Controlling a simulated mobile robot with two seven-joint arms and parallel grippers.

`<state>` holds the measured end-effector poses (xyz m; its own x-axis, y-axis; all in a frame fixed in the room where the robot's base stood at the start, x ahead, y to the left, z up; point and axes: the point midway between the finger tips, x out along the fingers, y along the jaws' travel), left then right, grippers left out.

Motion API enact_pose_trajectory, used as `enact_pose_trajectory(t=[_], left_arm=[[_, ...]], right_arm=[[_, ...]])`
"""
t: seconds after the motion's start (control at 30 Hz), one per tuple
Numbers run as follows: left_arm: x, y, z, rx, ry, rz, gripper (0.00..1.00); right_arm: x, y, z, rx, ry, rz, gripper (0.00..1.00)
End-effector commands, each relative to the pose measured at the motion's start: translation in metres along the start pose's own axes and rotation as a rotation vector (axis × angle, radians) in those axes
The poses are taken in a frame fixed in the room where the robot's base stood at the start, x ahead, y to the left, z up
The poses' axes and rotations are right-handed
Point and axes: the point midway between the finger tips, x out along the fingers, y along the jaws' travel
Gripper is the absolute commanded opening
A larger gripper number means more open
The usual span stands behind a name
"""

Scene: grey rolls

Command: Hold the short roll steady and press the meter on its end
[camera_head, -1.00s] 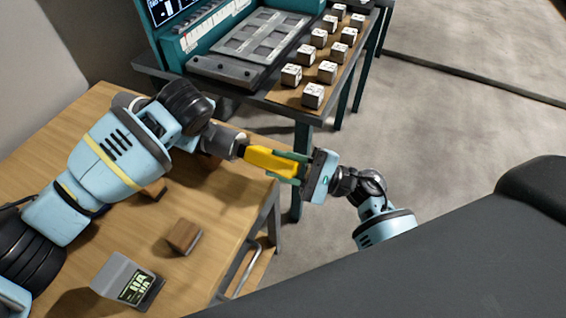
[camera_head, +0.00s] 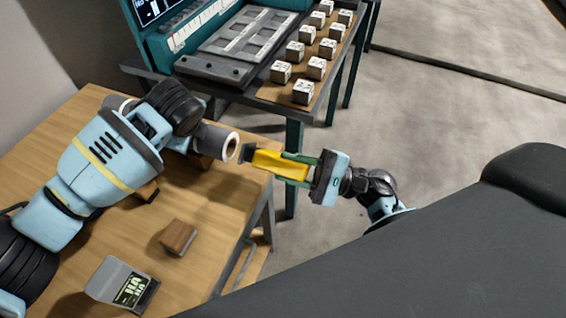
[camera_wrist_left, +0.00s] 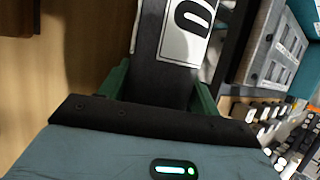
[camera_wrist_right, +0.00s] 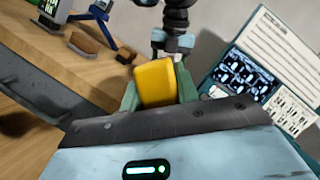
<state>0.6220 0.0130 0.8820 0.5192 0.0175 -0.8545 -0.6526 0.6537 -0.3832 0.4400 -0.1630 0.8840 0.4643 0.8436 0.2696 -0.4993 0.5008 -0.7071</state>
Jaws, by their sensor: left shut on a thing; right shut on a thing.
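The short grey roll (camera_head: 212,138) lies sideways over the table, its white-ringed open end (camera_head: 232,147) facing right. My left gripper (camera_wrist_left: 160,92) is shut on it; in the left wrist view a dark roll with a white label (camera_wrist_left: 187,30) sits between the green fingers. In the head view my left arm hides much of this grip. The yellow meter (camera_head: 280,164), with a dark head (camera_head: 249,153), is in my right gripper (camera_head: 301,168), which is shut on it. The head is just right of the roll's end, with a small gap. The meter also shows in the right wrist view (camera_wrist_right: 157,82).
A wooden block (camera_head: 178,237) and a grey stand with a lit green display (camera_head: 128,287) are on the wooden table (camera_head: 205,205). A teal machine (camera_head: 180,40) and several white cubes (camera_head: 303,91) stand behind. Open floor is at right.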

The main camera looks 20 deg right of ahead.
Motion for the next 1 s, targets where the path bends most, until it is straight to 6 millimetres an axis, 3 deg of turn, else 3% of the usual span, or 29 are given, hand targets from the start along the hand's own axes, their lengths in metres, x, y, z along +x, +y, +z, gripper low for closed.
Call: enact_pose_trajectory(t=[0.4,0.73,0.77,0.93,1.0], left_arm=[[0.0,0.0,0.002,0.0,-0.004,-0.001,0.33],[0.0,0.0,0.003,-0.001,-0.005,-0.001,0.33],[0.0,0.0,0.003,-0.001,-0.005,-0.001,0.65],[0.0,0.0,0.002,-0.001,-0.005,-0.001,0.88],[0.0,0.0,0.002,-0.001,-0.004,0.0,0.88]], right_arm=[[-0.025,0.0,0.011,0.0,-0.001,-0.001,0.07],[-0.028,-0.001,0.013,-0.001,-0.003,-0.001,0.07],[-0.028,-0.001,0.013,-0.001,-0.003,-0.001,0.07],[-0.028,-0.001,0.013,-0.001,-0.003,-0.001,0.07],[-0.028,-0.001,0.013,-0.001,-0.003,-0.001,0.07]])
